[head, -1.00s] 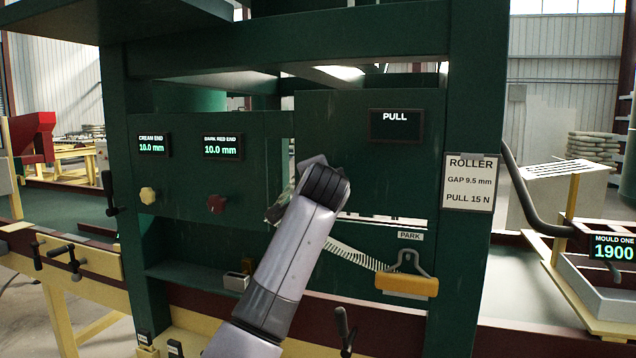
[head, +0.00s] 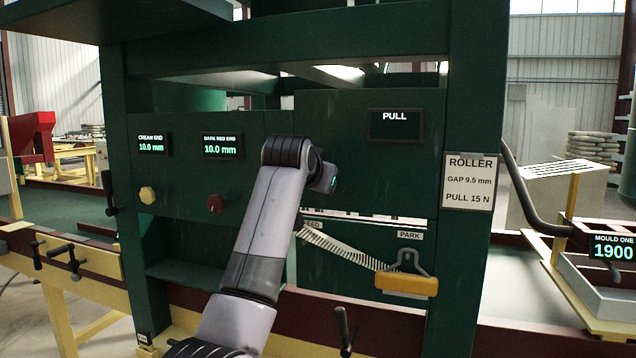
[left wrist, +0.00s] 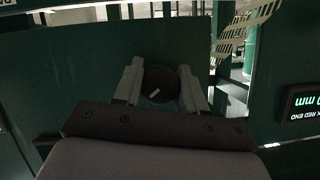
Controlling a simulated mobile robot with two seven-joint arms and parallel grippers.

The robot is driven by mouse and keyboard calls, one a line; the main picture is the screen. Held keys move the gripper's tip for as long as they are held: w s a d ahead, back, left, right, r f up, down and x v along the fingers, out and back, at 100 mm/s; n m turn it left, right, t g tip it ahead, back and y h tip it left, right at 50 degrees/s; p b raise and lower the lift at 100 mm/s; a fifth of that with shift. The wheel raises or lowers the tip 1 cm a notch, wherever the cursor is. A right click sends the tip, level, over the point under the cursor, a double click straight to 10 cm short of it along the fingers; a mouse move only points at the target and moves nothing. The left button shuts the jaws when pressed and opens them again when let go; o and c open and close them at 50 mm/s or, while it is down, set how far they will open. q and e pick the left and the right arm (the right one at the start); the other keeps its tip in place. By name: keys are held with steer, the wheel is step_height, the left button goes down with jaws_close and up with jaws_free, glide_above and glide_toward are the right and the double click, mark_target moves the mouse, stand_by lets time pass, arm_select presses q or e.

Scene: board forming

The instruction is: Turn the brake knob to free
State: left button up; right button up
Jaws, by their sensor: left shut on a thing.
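The brake knob is the dark round knob (left wrist: 158,84) with a small white mark, in the left wrist view, on a green panel. My left gripper (left wrist: 161,88) has one finger on each side of it and is shut on it. In the head view my left wrist (head: 322,178) is in front of the green panel, and it hides the knob and the fingers. The white mark sits low on the knob's face; I cannot read its setting. My right gripper is in neither view.
A cream knob (head: 147,195) and a dark red knob (head: 216,203) sit left of my arm, under displays reading 10.0 mm. A yellow handle (head: 407,284) with a spring hangs by the PARK label (head: 410,235). The PULL display (head: 395,125) is blank below its title.

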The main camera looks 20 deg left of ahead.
arm_select(q)
steer(key=n+h, duration=0.2)
steer(key=n, duration=0.1)
steer(key=shift+r, duration=0.1)
steer(key=shift+r+n+h, duration=0.1)
steer(key=shift+n+h, duration=0.9)
steer(key=shift+n, duration=0.4)
steer(key=o, duration=1)
steer(key=shift+o, duration=0.2)
